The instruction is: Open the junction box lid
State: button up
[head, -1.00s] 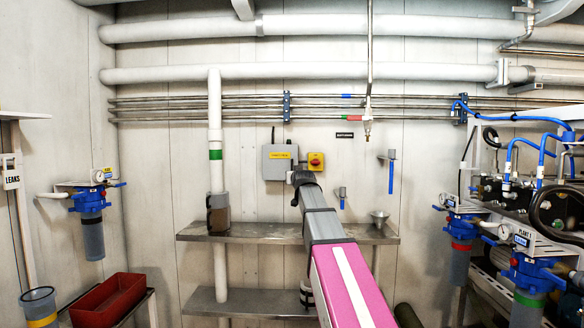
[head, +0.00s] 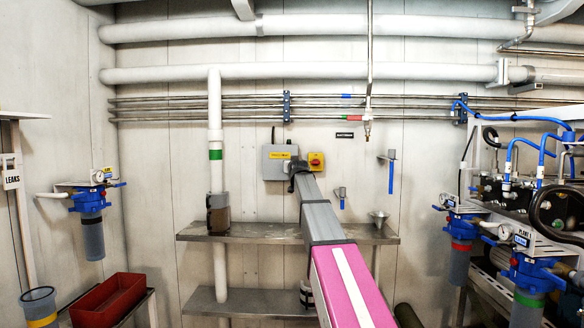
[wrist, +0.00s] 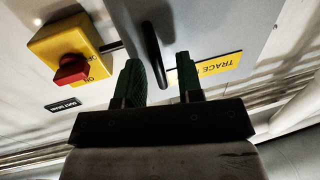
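The grey junction box (head: 274,173) is mounted on the back wall, with a yellow label on its front. Its lid looks closed. In the wrist view the lid (wrist: 205,28) fills the upper middle, with part of the yellow "TRACE" label (wrist: 222,65) showing. A dark bar-shaped handle (wrist: 153,45) stands on the lid. My gripper (wrist: 158,62) is open, with one green finger on each side of the handle's lower end. Gaps show between handle and fingers; depth is hard to tell. In the head view my gripper (head: 297,167) overlaps the box's lower right corner.
A yellow switch with a red knob (head: 315,161) sits just right of the box; it shows close by in the wrist view (wrist: 70,68). A steel shelf (head: 262,232) runs below. A white vertical pipe (head: 215,120) stands left of the box.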

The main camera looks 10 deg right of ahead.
jog(key=shift+w, duration=0.5)
grip_shut()
jog(key=shift+s, duration=0.2)
